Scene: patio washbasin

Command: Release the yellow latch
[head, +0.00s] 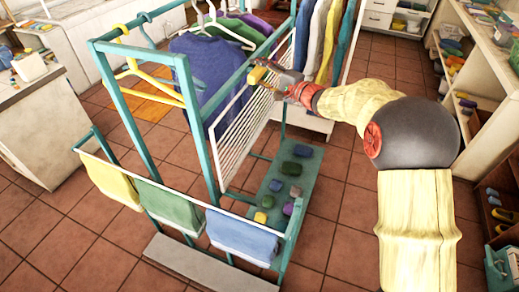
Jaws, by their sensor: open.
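A small yellow block, which looks like the yellow latch (257,76), sits at the top edge of the white wire panel (238,125) on the teal rack (190,95). My gripper (270,77) is right beside it, reaching in from the right. The fingers are small here, and I cannot tell whether they touch the yellow block or lie around it. My gripper is open.
Hangers and a blue garment (205,65) hang on the rack. Yellow, green and blue towels (242,236) hang on its front rail. A low teal shelf (285,165) holds several small blocks. Tiled floor is free at the lower left.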

